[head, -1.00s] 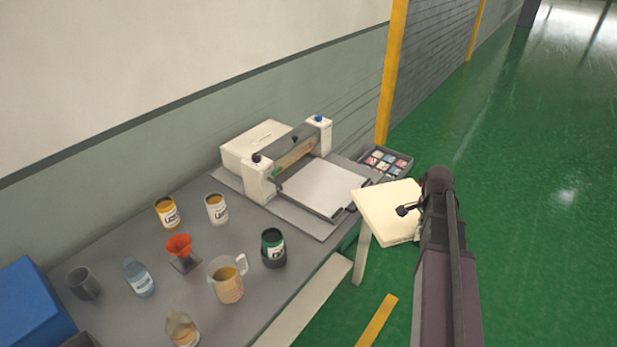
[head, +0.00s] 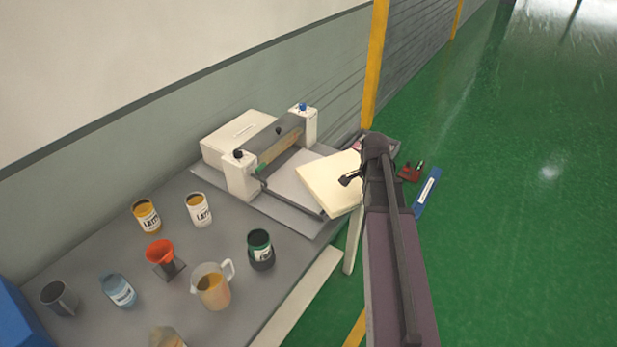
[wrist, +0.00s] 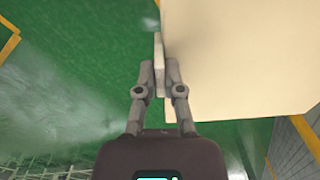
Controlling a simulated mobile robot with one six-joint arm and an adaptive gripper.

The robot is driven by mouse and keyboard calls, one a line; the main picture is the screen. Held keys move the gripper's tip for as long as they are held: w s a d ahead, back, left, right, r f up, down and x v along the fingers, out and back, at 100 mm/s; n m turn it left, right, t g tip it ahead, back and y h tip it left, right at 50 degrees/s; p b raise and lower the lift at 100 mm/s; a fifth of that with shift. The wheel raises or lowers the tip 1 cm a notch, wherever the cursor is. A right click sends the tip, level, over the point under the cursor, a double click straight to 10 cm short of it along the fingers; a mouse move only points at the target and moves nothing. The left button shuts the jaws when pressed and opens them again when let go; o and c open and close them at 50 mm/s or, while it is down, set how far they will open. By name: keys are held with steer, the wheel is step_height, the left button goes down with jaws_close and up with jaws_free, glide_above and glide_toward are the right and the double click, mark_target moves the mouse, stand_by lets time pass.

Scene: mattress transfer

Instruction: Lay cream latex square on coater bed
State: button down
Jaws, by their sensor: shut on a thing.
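The cream latex square (head: 329,180) is a thick pale slab in the head view. My gripper (head: 352,178) is shut on its near right edge. In the wrist view the gripper (wrist: 160,75) pinches the edge of the slab (wrist: 240,60), which fills the upper right. The coater (head: 270,150) stands at the back of the bench with a white box, two end posts and a roller bar between them. Its pale flat bed (head: 283,187) lies in front of the bar. The slab overlaps the right part of the bed in the picture; I cannot tell whether they touch.
A tray, partly hidden by my arm, lies beyond. A blue level-like strip (head: 428,190) shows at right.

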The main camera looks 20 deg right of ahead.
mark_target(340, 165)
steer(key=w+a+r+n+p, duration=0.1)
steer(key=w+r+n+p, duration=0.4)
steer(key=w+r+p, duration=1.3)
steer(key=shift+w+r+p, duration=0.3)
steer(key=shift+w, duration=0.05)
steer(key=shift+f, duration=0.2)
step_height(340, 165, down, 24)
steer(key=b, duration=2.4)
steer(key=shift+r, duration=0.25)
steer(key=shift+f+b, duration=2.05)
steer(key=shift+f, duration=0.2)
steer(key=c, duration=0.8)
jaws_free()
steer(key=shift+o, duration=0.2)
